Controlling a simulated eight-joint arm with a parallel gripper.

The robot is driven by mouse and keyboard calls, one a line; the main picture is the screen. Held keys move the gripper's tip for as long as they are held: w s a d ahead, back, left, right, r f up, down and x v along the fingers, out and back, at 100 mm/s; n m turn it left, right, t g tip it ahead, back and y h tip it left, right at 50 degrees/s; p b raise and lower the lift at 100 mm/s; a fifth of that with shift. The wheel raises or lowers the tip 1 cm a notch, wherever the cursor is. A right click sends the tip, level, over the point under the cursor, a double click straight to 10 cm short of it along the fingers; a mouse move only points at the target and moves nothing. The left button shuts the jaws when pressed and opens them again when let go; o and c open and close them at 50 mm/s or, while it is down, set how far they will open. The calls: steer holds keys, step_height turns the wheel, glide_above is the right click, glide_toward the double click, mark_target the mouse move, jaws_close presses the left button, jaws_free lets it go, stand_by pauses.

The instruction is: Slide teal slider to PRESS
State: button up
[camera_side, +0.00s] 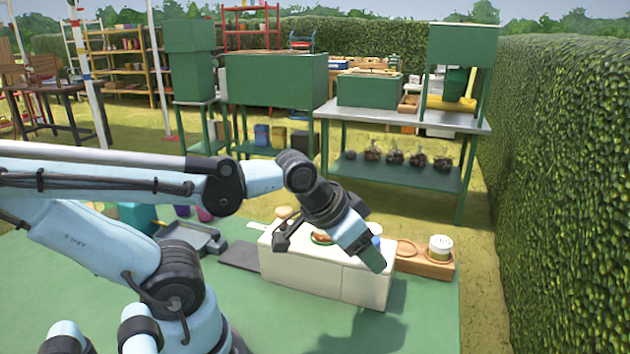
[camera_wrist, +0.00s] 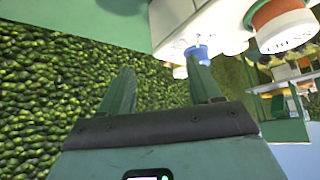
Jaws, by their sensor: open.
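A white box (camera_side: 325,275) stands on the green table, under and beside my gripper (camera_side: 372,258). In the wrist view, my gripper (camera_wrist: 160,85) shows two green fingers spread apart with nothing between them. The white box (camera_wrist: 205,14) is beyond the fingertips at the top. A blue round part (camera_wrist: 197,50) is near the right finger; in the side view it shows at the back of the box (camera_side: 376,229). I cannot make out a teal slider; my arm hides part of the box top.
A wooden tray (camera_side: 428,262) with a white jar (camera_side: 440,247) stands right of the box. A dark grey tray (camera_side: 190,238) is to its left. The green table (camera_side: 290,325) is clear in front. A tall hedge (camera_side: 570,190) rises on the right.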

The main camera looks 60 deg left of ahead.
steer(key=shift+w+a+r, duration=0.1)
steer(key=c, duration=0.3)
steer(key=w+a+r+m+g, duration=0.1)
steer(key=a, duration=0.1)
steer(key=w+a+r+m+g, duration=0.1)
steer(key=a+r, duration=0.1)
steer(key=a, duration=0.1)
steer(key=w+a+r+m+g+y, duration=0.1)
steer(key=a+m, duration=0.1)
steer(key=a, duration=0.1)
steer(key=shift+w+a+r+g, duration=0.15)
steer(key=shift+w+r+g, duration=0.15)
steer(key=shift+w+r, duration=0.05)
steer(key=shift+c, duration=0.3)
steer(key=w+a+r+m+g+h, duration=0.15)
steer(key=a+m+g, duration=0.3)
steer(key=a, duration=0.65)
steer(key=shift+m+t+y, duration=0.25)
steer(key=shift+t, duration=0.2)
step_height(320, 180, down, 12)
steer(key=shift+s+d+r, duration=0.1)
steer(key=shift+d+r, duration=0.05)
steer(key=shift+r, duration=0.1)
jaws_close()
